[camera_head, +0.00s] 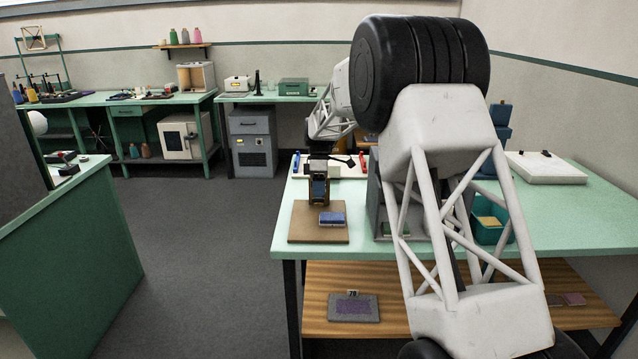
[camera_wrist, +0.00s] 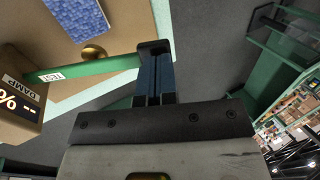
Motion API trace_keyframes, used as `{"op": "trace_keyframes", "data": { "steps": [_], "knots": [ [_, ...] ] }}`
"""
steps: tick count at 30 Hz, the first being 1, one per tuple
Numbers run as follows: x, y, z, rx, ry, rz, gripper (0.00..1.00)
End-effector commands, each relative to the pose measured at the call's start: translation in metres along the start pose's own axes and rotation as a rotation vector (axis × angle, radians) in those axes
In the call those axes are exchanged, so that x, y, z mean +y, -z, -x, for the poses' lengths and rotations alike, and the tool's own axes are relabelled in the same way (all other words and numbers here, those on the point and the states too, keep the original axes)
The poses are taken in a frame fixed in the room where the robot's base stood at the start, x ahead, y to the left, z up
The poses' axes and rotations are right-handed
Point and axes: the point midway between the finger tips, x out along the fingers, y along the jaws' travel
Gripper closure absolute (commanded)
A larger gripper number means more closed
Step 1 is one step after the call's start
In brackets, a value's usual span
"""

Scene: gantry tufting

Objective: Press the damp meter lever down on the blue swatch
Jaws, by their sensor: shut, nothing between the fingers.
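The blue swatch (camera_head: 332,218) lies flat on a brown board (camera_head: 304,235) on the green bench; part of it shows at the top of the wrist view (camera_wrist: 78,15). The damp meter (camera_wrist: 22,105), a tan body with a "DAMP" label and a lit display, is at the left of the wrist view. Its green lever (camera_wrist: 100,67), marked "TEST", reaches right towards my fingers. A round brass knob (camera_wrist: 94,52) shows beside the lever, apart from the swatch in this view. My gripper (camera_wrist: 153,62) is shut and empty at the lever's far end; I cannot tell whether it touches.
My arm hides much of the bench's middle. A teal bin (camera_head: 488,232) and a white flat box (camera_head: 545,167) stand to the right. A grey swatch (camera_head: 353,308) marked 70 lies on the wooden lower shelf. Bare bench lies left of the board.

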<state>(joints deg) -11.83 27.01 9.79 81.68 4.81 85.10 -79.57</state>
Motion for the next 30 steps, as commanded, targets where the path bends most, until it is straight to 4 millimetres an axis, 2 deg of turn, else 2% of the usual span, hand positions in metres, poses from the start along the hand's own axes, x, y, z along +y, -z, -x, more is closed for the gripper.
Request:
{"op": "trace_keyframes", "data": {
  "steps": [20, 30],
  "knots": [
    [-0.001, 0.000, -0.006, 0.000, -0.017, 0.000, 1.00],
    [-0.004, 0.000, -0.025, -0.001, -0.118, 0.000, 1.00]
  ]
}}
